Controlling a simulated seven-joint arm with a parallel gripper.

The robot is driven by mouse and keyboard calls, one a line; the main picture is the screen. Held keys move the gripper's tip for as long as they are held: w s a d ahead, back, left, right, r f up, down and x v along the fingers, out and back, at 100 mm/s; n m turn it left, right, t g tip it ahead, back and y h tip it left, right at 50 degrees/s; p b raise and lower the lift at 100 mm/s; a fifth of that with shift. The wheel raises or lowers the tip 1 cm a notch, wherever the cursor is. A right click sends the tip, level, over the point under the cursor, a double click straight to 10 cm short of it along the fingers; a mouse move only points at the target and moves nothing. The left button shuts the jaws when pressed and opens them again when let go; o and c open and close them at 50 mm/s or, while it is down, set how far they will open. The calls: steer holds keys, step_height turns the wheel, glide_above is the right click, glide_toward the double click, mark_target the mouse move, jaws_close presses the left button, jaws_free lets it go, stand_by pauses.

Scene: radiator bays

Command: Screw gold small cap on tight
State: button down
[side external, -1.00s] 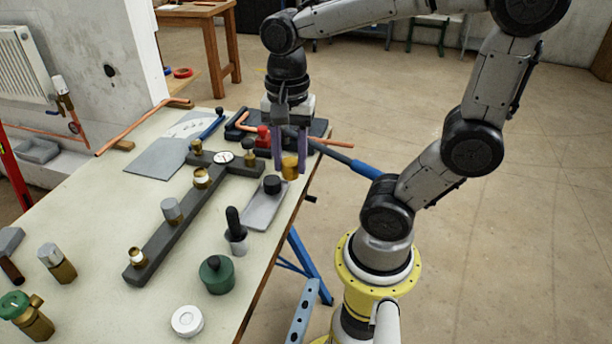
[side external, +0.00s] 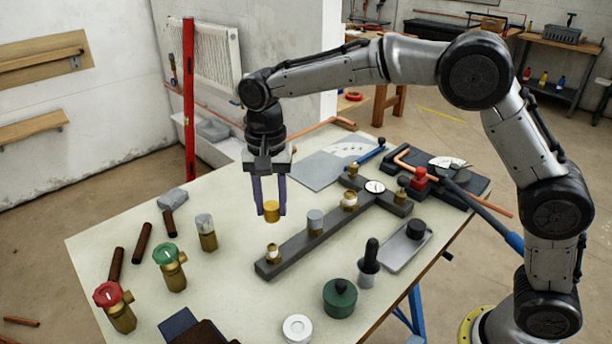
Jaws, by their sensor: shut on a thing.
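My gripper (side external: 269,212) is shut on the gold small cap (side external: 271,211), which sits between its two purple fingertips, upright and in the air. In the picture the cap is directly above the brass threaded port (side external: 272,252) at the near left end of the dark manifold bar (side external: 300,248), apart from it. Exact depth between them cannot be told. A silver cap (side external: 315,220) sits on the bar's middle port. Another brass port with a white band (side external: 349,200) is further along, and a round gauge (side external: 375,187) sits near the cross piece.
A grey tray (side external: 405,250) with a black cap, a black-bulbed dropper (side external: 370,258), a green pot (side external: 340,298) and a white disc (side external: 297,328) stand right and in front. Green (side external: 168,265) and red (side external: 113,303) valves stand left.

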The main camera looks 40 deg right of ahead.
steer(key=shift+s+a+f, duration=0.2)
steer(key=shift+a+f, duration=0.3)
steer(key=shift+f, duration=0.1)
glide_above(272, 245)
steer(key=shift+f, duration=2.1)
steer(key=shift+f, duration=1.1)
steer(key=shift+c, duration=2.1)
jaws_free()
step_height(272, 245, up, 14)
steer(key=shift+f, duration=0.1)
